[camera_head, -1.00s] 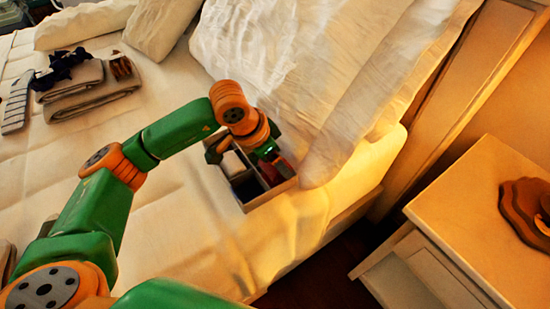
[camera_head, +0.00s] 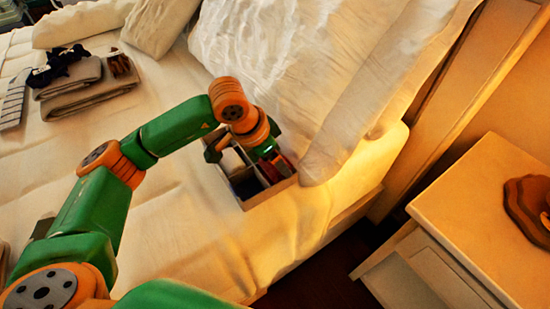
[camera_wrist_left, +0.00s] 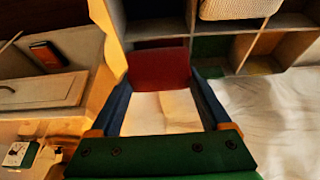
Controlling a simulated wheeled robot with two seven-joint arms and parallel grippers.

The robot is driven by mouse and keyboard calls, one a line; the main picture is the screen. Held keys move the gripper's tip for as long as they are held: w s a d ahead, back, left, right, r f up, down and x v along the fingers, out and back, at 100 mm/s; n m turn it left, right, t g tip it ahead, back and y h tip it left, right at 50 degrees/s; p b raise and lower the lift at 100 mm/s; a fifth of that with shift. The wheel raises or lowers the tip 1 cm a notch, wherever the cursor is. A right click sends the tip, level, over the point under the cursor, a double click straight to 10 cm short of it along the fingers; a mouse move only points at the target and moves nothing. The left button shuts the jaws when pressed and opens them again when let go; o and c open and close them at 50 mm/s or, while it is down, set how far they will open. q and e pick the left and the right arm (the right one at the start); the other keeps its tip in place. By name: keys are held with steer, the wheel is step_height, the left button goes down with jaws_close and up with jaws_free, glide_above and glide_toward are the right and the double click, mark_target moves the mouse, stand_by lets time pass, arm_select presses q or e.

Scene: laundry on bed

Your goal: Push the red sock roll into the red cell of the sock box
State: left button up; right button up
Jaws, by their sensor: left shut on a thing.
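The sock box (camera_head: 266,198) sits near the bed's edge beside the pillows and is divided into cells. My left gripper (camera_head: 273,163) is over its right side. The red sock roll (camera_head: 285,166) shows beside the fingers there. In the left wrist view the red sock roll (camera_wrist_left: 161,69) is between the blue fingertips, at the box's edge. The gripper is shut on it. The wrist and fingers hide part of the box, and I cannot tell how deep the roll is in its cell. My right gripper is not in view.
A pale roll (camera_wrist_left: 238,9) lies in another cell. Folded grey cloths (camera_head: 85,88) and a dark bundle (camera_head: 62,63) lie farther left on the bed. Pillows (camera_head: 290,60) stand just behind the box. A bedside table (camera_head: 480,215) is at the right, across a gap.

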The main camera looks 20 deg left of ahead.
arm_select(q)
steer(key=o, duration=1.1)
steer(key=shift+o, duration=0.2)
steer(key=v, duration=0.7)
